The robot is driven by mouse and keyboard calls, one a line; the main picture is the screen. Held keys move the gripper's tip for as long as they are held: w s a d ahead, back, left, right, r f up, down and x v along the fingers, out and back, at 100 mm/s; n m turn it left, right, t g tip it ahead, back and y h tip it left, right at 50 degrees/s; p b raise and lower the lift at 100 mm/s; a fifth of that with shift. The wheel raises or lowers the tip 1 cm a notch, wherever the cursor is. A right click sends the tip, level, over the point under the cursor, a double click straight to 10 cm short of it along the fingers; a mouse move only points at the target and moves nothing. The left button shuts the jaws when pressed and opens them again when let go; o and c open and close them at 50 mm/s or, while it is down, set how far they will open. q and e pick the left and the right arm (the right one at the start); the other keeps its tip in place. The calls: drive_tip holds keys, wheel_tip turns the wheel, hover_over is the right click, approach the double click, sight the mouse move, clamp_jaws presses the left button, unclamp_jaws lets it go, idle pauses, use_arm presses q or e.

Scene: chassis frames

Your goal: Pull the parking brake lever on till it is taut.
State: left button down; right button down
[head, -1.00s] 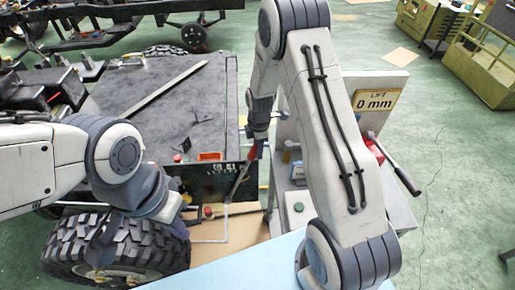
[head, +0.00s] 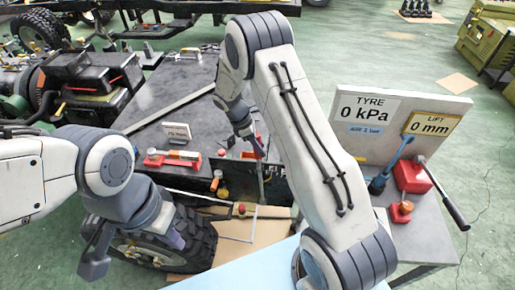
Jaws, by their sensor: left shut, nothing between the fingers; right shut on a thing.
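The parking brake lever, with a red grip (head: 247,155), stands at the chassis end near the middle of the head view. Its thin dark shaft runs down from the grip. My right gripper (head: 257,149) is shut on the lever at the red grip, and its fingers hide part of it. The foot of the lever is hard to make out among dark parts.
A grey cart (head: 425,225) at the right bears a sign board (head: 370,118), a blue tool (head: 385,170) and a red box with a black handle (head: 412,176).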

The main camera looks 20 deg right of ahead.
drive_tip(key=c, duration=0.5)
unclamp_jaws()
drive_tip(key=shift+r, duration=0.1)
drive_tip(key=shift+w+a+r, duration=0.1)
drive_tip(key=shift+a+r, duration=0.05)
drive_tip(key=shift+r, duration=0.1)
drive_tip(key=shift+b+v, duration=1.5)
drive_tip(key=shift+v, duration=3.35)
drive_tip(key=shift+r, duration=0.1)
